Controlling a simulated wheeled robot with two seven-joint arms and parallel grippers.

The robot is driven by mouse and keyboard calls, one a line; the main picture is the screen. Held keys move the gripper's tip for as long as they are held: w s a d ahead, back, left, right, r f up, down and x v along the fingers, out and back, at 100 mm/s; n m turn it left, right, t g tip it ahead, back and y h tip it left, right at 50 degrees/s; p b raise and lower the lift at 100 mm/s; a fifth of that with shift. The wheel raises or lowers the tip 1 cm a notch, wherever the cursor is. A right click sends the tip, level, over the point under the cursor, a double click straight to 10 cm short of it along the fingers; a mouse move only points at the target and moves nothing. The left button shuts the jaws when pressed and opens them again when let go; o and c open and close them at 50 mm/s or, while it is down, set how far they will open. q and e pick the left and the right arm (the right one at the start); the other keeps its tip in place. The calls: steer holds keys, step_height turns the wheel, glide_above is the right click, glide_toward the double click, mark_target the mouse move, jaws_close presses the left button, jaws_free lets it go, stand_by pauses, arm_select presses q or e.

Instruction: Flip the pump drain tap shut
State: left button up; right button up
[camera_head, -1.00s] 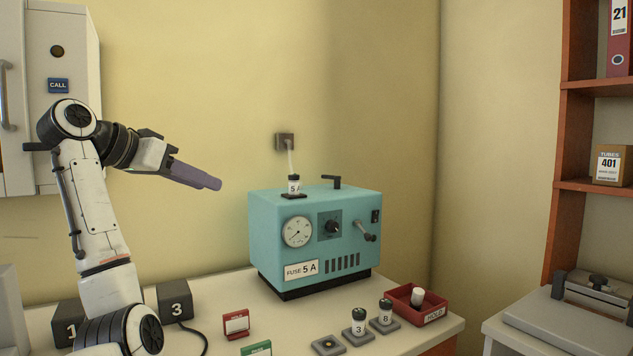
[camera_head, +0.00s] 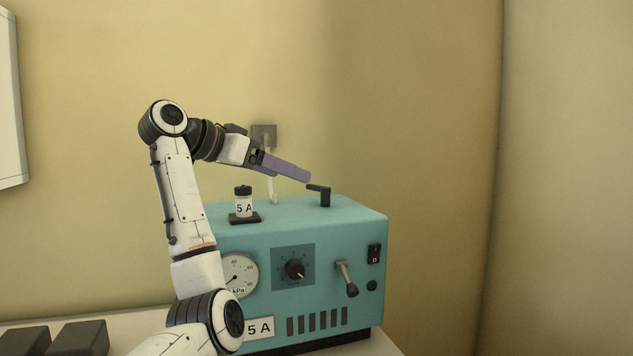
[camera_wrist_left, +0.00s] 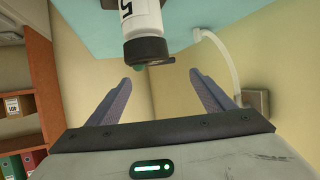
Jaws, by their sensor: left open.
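The teal pump box (camera_head: 350,222) stands on the bench in the head view. A lever tap (camera_head: 346,279) with a grey handle sticks out of its front right, the handle slanting down. A black L-shaped handle (camera_head: 322,193) stands on its top. My left gripper (camera_head: 307,179) has purple fingers and is above the pump top, its tips close to the black handle in the picture; I cannot tell if they touch. In the left wrist view the left gripper (camera_wrist_left: 160,76) is open with nothing between its fingers. My right gripper is not in view.
A wall socket (camera_head: 264,134) with a pale cable is behind. Dark blocks (camera_head: 80,338) sit at lower left. The space right of the pump is clear.

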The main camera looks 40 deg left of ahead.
mark_target(317, 186)
arm_select(q)
steer(key=x, duration=0.8)
steer(key=shift+p, duration=0.35)
steer(key=c, duration=1)
